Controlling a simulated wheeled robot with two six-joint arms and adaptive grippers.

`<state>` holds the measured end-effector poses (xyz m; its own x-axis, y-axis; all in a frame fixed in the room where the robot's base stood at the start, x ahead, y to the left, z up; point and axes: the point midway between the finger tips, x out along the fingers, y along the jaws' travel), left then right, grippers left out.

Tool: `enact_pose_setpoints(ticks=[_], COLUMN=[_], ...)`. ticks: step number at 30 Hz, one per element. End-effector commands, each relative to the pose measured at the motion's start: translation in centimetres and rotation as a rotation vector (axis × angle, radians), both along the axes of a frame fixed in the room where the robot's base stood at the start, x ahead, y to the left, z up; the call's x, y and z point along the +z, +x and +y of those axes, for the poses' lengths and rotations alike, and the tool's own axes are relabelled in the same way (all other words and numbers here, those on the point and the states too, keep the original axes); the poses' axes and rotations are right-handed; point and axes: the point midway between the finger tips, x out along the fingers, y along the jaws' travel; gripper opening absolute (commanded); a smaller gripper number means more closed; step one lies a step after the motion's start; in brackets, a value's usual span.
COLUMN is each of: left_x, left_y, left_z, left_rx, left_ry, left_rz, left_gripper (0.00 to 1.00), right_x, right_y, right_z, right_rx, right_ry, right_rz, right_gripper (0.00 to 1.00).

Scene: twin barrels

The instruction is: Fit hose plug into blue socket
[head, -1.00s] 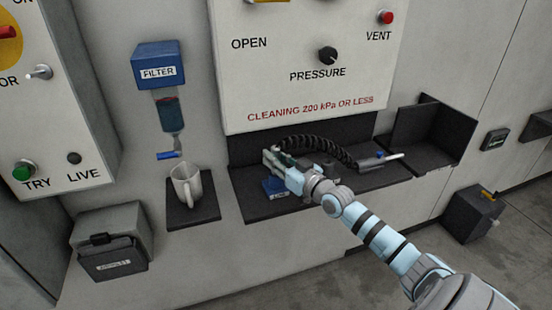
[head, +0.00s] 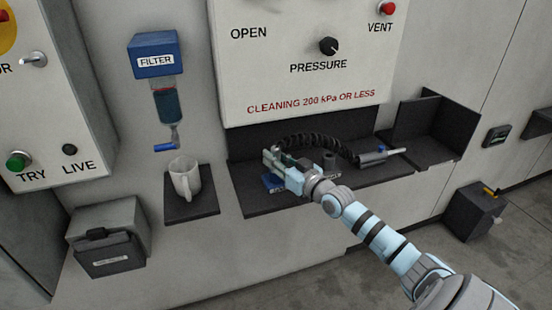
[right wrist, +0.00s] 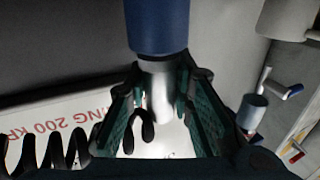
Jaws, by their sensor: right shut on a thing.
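My right gripper (head: 273,160) is over the left part of the dark shelf, with its arm coming in from the lower right. In the right wrist view its green-lined jaws (right wrist: 160,108) are shut on a silvery plug (right wrist: 160,82). A blue cylinder (right wrist: 157,25) lies right beyond the plug's end. I cannot tell whether the plug is inside it. In the head view a blue piece (head: 271,183), apparently the socket, shows just below the gripper, partly hidden. The black ribbed hose (head: 318,142) arches right from behind the gripper. My left gripper is not in view.
The dark shelf (head: 262,206) carries a grey fitting (head: 372,158) at right. A dark open bin (head: 430,128) adjoins its right end. A white mug (head: 184,180) stands on a small ledge to the left. The white control panel (head: 285,75) overhangs above.

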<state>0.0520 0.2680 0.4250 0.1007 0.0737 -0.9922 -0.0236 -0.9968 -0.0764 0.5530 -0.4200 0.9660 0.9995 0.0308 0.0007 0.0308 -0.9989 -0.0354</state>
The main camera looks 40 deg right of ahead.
Motion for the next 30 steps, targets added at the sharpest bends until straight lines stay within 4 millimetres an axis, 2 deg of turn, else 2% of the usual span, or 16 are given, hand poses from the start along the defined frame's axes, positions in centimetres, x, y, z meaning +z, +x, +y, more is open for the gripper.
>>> enact_pose_setpoints(ticks=[5,6,10,19,22,26,30], left_x=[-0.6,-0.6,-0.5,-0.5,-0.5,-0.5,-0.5], left_y=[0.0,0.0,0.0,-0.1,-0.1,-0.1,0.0], left_z=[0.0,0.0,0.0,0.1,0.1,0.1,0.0], left_rx=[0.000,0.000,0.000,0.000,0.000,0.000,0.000], left_ry=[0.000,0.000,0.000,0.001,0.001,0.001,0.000], left_rz=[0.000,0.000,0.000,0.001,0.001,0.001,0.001], left_gripper=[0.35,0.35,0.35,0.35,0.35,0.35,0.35], right_x=[-0.5,-0.5,-0.4,-0.4,0.3,2.3,6.2], right_y=[0.0,0.0,0.0,0.0,0.0,0.0,0.0], right_z=[0.0,0.0,0.0,0.0,0.0,0.0,0.0], right_rx=[0.000,0.000,0.000,0.000,0.003,0.002,0.002], right_ry=[0.000,0.000,0.000,0.000,-0.002,-0.006,-0.006], right_rz=[-0.001,-0.001,-0.001,0.000,-0.001,-0.004,-0.004], right_gripper=[0.00,0.23,0.44,0.45,0.45,0.45,0.45])
